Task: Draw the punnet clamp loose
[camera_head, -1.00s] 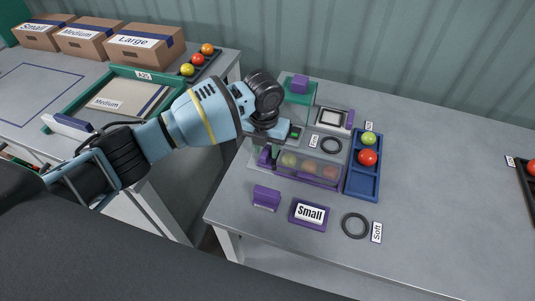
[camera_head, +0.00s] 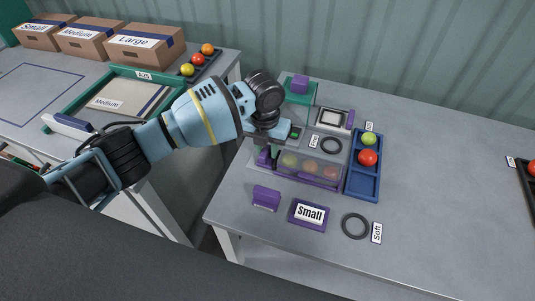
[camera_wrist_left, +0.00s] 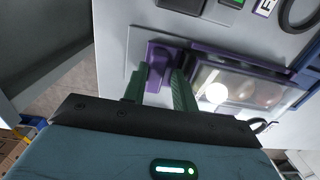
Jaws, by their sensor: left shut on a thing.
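The punnet clamp (camera_wrist_left: 162,57) is a purple block at the left end of the clear punnet (camera_head: 313,171). The punnet holds several tomatoes on the right table. The clamp also shows partly in the head view (camera_head: 263,158). My left gripper (camera_wrist_left: 160,80) is shut on the clamp, with one dark green finger on each side of it. In the head view my left gripper (camera_head: 269,153) is partly hidden by its own wrist. I cannot tell whether the clamp still touches the punnet. My right gripper is not in view.
A blue tray (camera_head: 366,188) with a green and a red tomato stands right of the punnet. A purple block (camera_head: 266,197), a "Small" sign (camera_head: 310,213) and a dark ring (camera_head: 355,226) lie in front. A green stand (camera_head: 302,98) is behind. The table's right side is mostly clear.

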